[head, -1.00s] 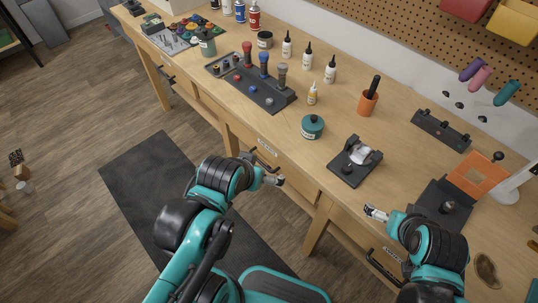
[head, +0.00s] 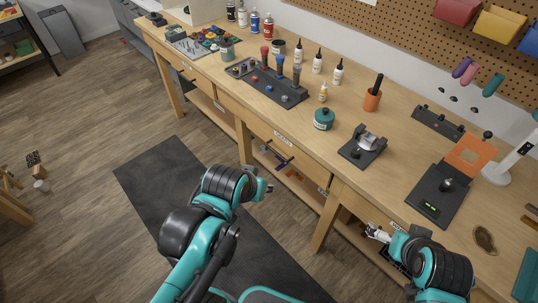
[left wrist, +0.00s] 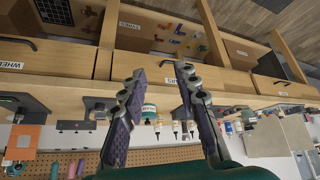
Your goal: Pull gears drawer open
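The gears drawer (head: 305,163) is a wooden front under the bench top, with a white label; it looks shut. Its dark bar handle (head: 284,162) shows in the head view. In the left wrist view, which is upside down, the gears label (left wrist: 171,82) lies between my fingers. My left gripper (head: 268,188) is in front of the drawer, below and left of the handle in the head view, apart from it. In the left wrist view the left gripper (left wrist: 155,85) is open and empty. My right gripper (head: 374,233) hangs near the bench front at the right; its finger gap is unclear.
The wheels drawer (left wrist: 45,65) is beside the gears drawer. A lower shelf with small coloured parts (left wrist: 185,40) lies below. On the bench top stand a teal jar (head: 323,119), an orange cup (head: 372,100) and a dark tool rack (head: 268,85).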

